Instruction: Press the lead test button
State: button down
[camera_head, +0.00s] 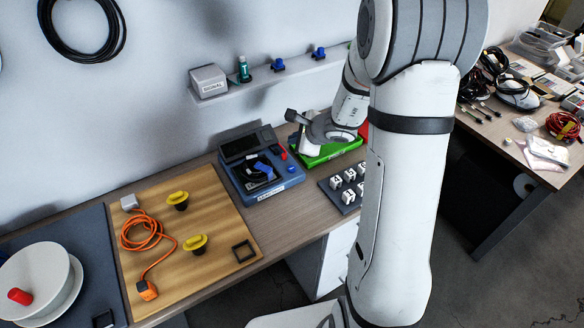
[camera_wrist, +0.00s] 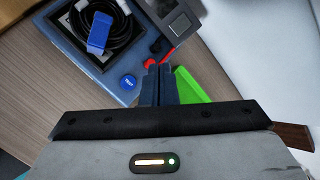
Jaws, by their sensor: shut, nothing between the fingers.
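The blue lead tester (camera_head: 262,186) stands on the wooden bench, with a dark screen and a recess holding a coiled black lead and a blue clip. In the wrist view the tester (camera_wrist: 88,62) is at the upper left. Its round blue button marked TEST (camera_wrist: 128,82) is on the corner of the case nearest my fingers. My gripper (camera_wrist: 158,68) is shut and empty, its dark fingertips just right of the button in the picture. Whether they touch the case is unclear. In the head view my gripper is over the green tray, right of the tester.
A green tray (camera_head: 320,157) and a dark rack of white blocks (camera_head: 346,203) lie right of the tester. A wooden board (camera_head: 215,215) with yellow knobs and an orange cable is to its left. A wall shelf (camera_head: 270,77) runs behind. Red parts (camera_wrist: 153,62) show near my fingertips.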

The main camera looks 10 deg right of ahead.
jog(key=b, duration=0.5)
send_over(295, 170)
notch_tip(295, 170, down, 8)
jog(key=shift+r, duration=0.2)
jog(key=shift+f+b, duration=0.65)
jog(key=shift+b, duration=0.35)
dwell(0.9)
jog(key=shift+f+b, duration=0.4)
jog(key=shift+b, duration=0.3)
jog(key=shift+a+f+b, duration=0.1)
jog(key=shift+f+b, duration=0.35)
jog(key=shift+b, duration=0.15)
dwell(0.4)
jog(key=shift+r, duration=0.15)
jog(key=shift+r+p, duration=0.55)
jog(key=shift+r, duration=0.2)
